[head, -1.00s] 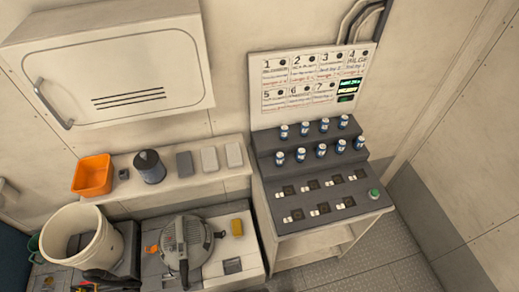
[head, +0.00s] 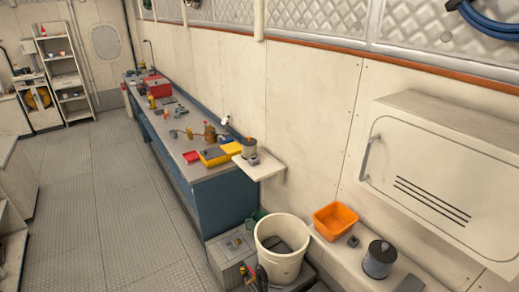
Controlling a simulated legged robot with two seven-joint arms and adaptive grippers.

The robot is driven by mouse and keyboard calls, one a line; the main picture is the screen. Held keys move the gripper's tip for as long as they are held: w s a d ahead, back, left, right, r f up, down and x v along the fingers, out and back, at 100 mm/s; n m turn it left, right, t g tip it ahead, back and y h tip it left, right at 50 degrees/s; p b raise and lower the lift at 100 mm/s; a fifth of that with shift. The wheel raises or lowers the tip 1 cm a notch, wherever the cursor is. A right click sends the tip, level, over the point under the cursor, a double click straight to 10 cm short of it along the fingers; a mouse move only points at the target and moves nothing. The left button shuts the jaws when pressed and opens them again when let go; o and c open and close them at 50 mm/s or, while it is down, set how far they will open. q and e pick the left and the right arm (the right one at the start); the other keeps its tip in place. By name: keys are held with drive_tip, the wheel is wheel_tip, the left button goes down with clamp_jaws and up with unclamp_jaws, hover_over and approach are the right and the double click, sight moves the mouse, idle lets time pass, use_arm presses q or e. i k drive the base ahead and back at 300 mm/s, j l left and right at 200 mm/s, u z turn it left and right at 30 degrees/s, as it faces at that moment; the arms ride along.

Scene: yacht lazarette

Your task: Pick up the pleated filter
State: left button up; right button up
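No part is clearly recognisable as the pleated filter at this distance. A dark grey cylinder (head: 380,259) with a knob-like top stands upright on the pale ledge at the lower right; I cannot tell if its side is pleated. A smaller cylinder with a dark body and pale band (head: 248,147) stands on a small wall shelf (head: 262,171). Neither of my grippers shows in the head view.
An orange bin (head: 335,220) and a small dark block (head: 352,242) share the ledge. A white bucket (head: 282,262) stands left of it. A blue workbench (head: 222,203) holds tools and a yellow tray (head: 218,156). The floor (head: 110,200) at left is open.

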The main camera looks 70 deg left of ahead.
sight(249, 144)
drive_tip(key=u, duration=2.5)
drive_tip(key=i+j, duration=1.2)
drive_tip(key=j, duration=0.15)
drive_tip(key=i+j, duration=1.25)
drive_tip(key=i+j+z, duration=0.15)
drive_tip(key=z, duration=0.25)
drive_tip(key=i+j+z, duration=0.1)
drive_tip(key=j+z, duration=0.15)
drive_tip(key=z, duration=0.15)
drive_tip(key=j+z, duration=0.25)
drive_tip(key=z, duration=0.15)
drive_tip(key=i+j+z, duration=0.1)
drive_tip(key=j+z, duration=0.25)
